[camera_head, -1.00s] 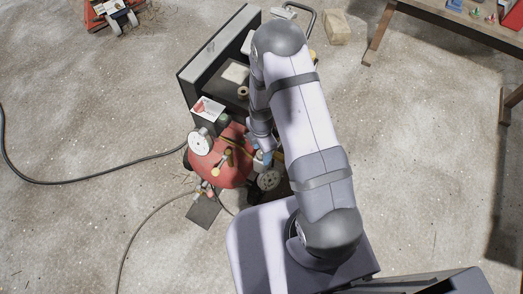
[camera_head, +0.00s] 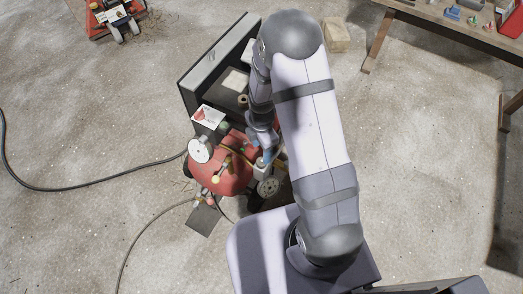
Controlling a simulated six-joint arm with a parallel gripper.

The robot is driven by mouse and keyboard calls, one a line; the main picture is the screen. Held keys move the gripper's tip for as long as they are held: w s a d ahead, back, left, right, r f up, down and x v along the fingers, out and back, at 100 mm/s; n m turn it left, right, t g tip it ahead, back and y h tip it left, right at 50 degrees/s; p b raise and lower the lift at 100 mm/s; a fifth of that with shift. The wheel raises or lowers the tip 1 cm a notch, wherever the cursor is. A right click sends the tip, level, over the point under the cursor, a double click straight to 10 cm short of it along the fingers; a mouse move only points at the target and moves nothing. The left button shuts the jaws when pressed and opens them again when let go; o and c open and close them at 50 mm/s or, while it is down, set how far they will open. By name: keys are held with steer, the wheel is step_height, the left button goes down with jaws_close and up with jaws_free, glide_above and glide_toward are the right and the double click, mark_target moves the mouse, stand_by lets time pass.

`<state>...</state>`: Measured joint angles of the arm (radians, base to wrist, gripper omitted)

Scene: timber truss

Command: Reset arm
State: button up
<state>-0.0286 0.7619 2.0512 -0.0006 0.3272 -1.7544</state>
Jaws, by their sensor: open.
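My arm rises from its base at the lower middle and bends over at the top of the view. Its far end points down beside a red air compressor (camera_head: 225,176). My gripper (camera_head: 267,158) shows only as a small part at that end, just right of the compressor. It is open, and I see nothing held in it. Most of the gripper is hidden by the arm and the clutter, so I cannot tell whether it touches anything.
A dark open cabinet (camera_head: 215,64) stands behind the compressor. A pale wooden block (camera_head: 336,38) lies right of the elbow. A workbench (camera_head: 428,17) with small items is at the top right. Black hose (camera_head: 75,188) lies on the left.

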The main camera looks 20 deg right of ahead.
stand_by(0.5)
steer(key=shift+s+m, duration=0.1)
steer(key=shift+m, duration=1)
steer(key=m, duration=0.2)
steer(key=s+m, duration=0.1)
steer(key=shift+s+m+g, duration=0.15)
steer(key=shift+m+g, duration=0.15)
steer(key=shift+m, duration=0.1)
steer(key=s+r+m+g, duration=0.2)
steer(key=s+r+m, duration=0.2)
steer(key=s+m, duration=0.35)
steer(key=s+r+m+g, duration=0.2)
steer(key=s+r+m, duration=0.1)
steer(key=s+m, duration=0.5)
step_height(320, 180, up, 25)
steer(key=w+d+n+t+p, duration=0.1)
steer(key=w+t+p, duration=0.2)
steer(key=p, duration=1)
steer(key=shift+f+t+p, duration=0.2)
steer(key=shift+t+p, duration=0.15)
steer(key=shift+t, duration=0.45)
